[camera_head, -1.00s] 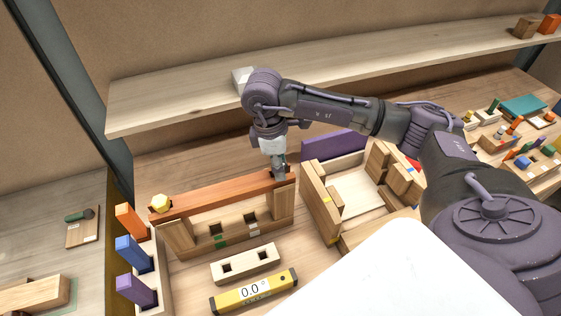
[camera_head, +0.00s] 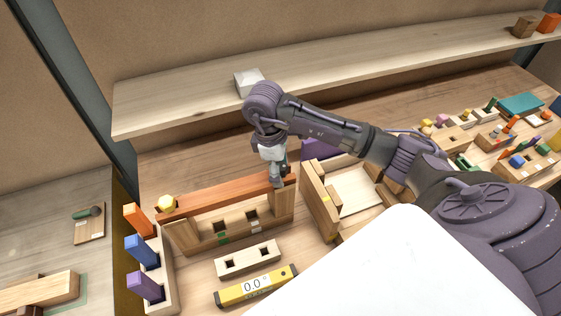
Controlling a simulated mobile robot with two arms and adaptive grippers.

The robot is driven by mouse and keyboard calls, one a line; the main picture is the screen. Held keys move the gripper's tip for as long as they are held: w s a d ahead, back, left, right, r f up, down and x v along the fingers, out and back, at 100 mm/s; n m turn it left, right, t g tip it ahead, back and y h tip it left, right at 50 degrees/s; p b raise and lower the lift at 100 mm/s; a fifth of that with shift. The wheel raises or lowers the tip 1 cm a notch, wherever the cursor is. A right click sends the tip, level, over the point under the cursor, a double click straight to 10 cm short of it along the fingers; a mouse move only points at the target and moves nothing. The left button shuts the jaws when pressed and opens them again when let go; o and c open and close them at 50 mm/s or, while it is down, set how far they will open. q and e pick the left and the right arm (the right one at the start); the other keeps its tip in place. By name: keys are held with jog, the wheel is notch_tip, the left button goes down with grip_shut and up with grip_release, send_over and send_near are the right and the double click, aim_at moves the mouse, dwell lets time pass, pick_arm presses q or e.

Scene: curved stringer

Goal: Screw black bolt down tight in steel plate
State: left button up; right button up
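My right gripper (camera_head: 277,179) points down at the right end of the reddish-brown plank (camera_head: 222,195). Its fingers are small and partly overlapped by the wrist, so I cannot tell whether they are open or shut, or whether they touch the plank. I cannot make out a black bolt or a steel plate; anything under the fingertips is hidden. The plank rests across a wooden frame (camera_head: 235,232). My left gripper is not in view.
A yellow level (camera_head: 257,286) reading 0.0 and a two-holed wooden block (camera_head: 247,259) lie in front. Orange, blue and purple pegs (camera_head: 141,249) stand at left. A wooden tray (camera_head: 352,190) is right of the gripper. A pale block (camera_head: 248,82) sits on the shelf (camera_head: 180,106).

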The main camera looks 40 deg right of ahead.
jog(key=shift+r, duration=0.2)
jog(key=shift+w+d+r, duration=0.1)
jog(key=shift+w+r, duration=0.05)
dwell(0.4)
